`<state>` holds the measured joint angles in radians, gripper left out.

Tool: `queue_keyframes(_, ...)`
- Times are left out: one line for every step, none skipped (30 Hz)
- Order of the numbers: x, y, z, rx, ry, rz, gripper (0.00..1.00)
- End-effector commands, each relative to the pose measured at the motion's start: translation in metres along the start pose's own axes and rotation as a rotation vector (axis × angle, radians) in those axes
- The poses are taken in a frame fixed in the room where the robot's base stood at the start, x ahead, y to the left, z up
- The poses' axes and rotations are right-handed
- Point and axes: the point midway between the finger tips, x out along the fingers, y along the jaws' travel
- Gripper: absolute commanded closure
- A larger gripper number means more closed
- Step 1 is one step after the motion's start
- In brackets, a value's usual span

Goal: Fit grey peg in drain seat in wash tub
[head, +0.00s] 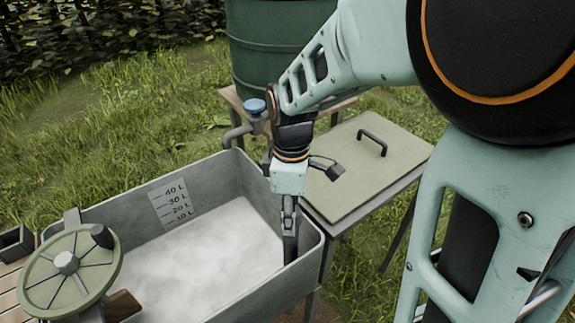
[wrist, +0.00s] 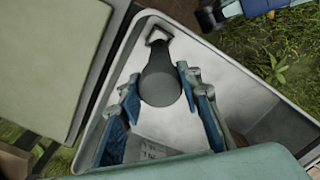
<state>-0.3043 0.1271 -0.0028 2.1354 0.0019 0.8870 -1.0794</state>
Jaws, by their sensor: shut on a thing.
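The grey wash tub (head: 228,160) has a pale inside and litre marks on its left wall. My gripper (head: 290,222) points down inside the tub's right end, close to the wall. It is shut on the dark grey peg (head: 290,250), which hangs about upright below the fingers. In the wrist view the peg's round head (wrist: 160,88) lies between the blue fingers of my gripper (wrist: 159,76). The peg's far end meets a small square-edged fitting (wrist: 158,34) in the tub's corner, probably the drain seat. I cannot tell whether the peg is in it or above it.
A side table with a pale green top and black handle (head: 372,142) stands right of the tub. A blue-knobbed tap (head: 255,106) and green barrel (head: 262,50) are behind. A spoked handwheel (head: 66,268) is at the tub's near left. The tub's middle is clear.

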Motion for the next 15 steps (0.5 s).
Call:
queue_keyframes(0.009, 0.000, 0.000, 0.000, 0.000, 0.001, 1.00)
queue_keyframes(0.012, 0.000, 0.000, 0.000, 0.000, 0.001, 1.00)
queue_keyframes(0.016, 0.001, 0.000, 0.000, 0.001, 0.001, 1.00)
queue_keyframes(0.019, 0.001, 0.000, 0.000, 0.001, 0.001, 1.00)
queue_keyframes(0.021, 0.001, 0.000, 0.000, 0.001, 0.001, 1.00)
queue_keyframes(0.025, 0.001, 0.000, 0.000, 0.000, 0.001, 1.00)
queue_keyframes(0.028, 0.001, 0.000, 0.000, 0.000, 0.001, 1.00)
queue_keyframes(0.030, 0.001, 0.000, 0.000, 0.000, 0.001, 1.00)
queue_keyframes(0.033, 0.001, 0.000, 0.000, 0.000, 0.001, 1.00)
queue_keyframes(0.035, 0.001, 0.000, 0.000, 0.000, 0.001, 1.00)
queue_keyframes(0.037, 0.001, 0.000, 0.000, 0.000, 0.001, 1.00)
queue_keyframes(0.039, 0.001, 0.000, 0.000, 0.000, 0.001, 1.00)
queue_keyframes(0.040, 0.001, 0.000, 0.001, 0.000, 0.001, 1.00)
queue_keyframes(0.041, 0.001, 0.000, 0.000, 0.000, 0.001, 1.00)
queue_keyframes(0.043, 0.001, 0.000, 0.000, 0.001, 0.001, 1.00)
